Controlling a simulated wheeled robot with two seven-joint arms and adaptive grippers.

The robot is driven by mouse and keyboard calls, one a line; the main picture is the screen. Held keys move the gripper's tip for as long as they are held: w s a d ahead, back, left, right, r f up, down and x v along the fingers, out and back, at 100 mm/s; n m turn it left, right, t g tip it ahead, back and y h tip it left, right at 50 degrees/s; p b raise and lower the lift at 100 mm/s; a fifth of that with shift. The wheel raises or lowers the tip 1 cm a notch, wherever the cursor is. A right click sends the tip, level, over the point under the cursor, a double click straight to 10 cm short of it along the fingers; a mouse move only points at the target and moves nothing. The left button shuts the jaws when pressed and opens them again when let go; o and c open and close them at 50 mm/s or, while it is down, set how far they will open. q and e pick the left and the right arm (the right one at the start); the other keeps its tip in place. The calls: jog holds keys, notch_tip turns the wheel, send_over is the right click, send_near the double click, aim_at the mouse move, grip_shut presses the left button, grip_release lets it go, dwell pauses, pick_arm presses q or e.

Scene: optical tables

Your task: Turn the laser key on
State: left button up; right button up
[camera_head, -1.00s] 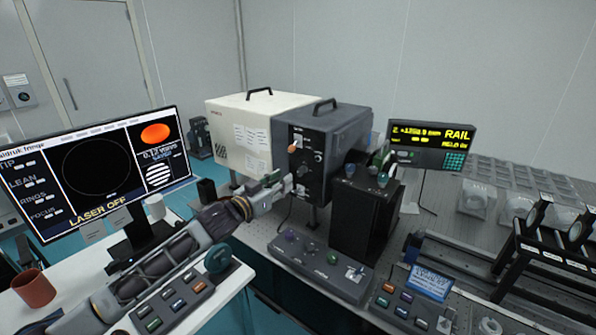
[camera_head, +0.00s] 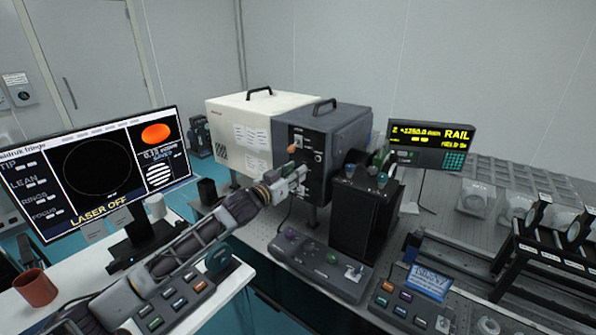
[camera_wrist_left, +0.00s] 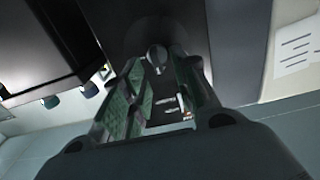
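The dark grey laser box (camera_head: 345,130) stands on the optical table, with controls on its front panel. My left gripper (camera_head: 301,176) is at the lower part of that panel and covers the spot where the key would be. In the left wrist view the left gripper (camera_wrist_left: 165,85) is open, its two green-padded fingers apart. A small round metallic knob, likely the laser key (camera_wrist_left: 157,55), shows between the fingertips; contact cannot be told. The monitor (camera_head: 100,170) reads LASER OFF. My right gripper is not in view.
A cream housing (camera_head: 228,135) adjoins the laser box. A black block (camera_head: 358,215) stands close right of the gripper. A control box with knobs (camera_head: 318,262) lies below. A brown cup (camera_head: 34,288) and a button panel (camera_head: 175,300) are on the white desk.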

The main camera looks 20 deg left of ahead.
pick_arm(q)
jog(key=shift+x, duration=1.1)
grip_shut()
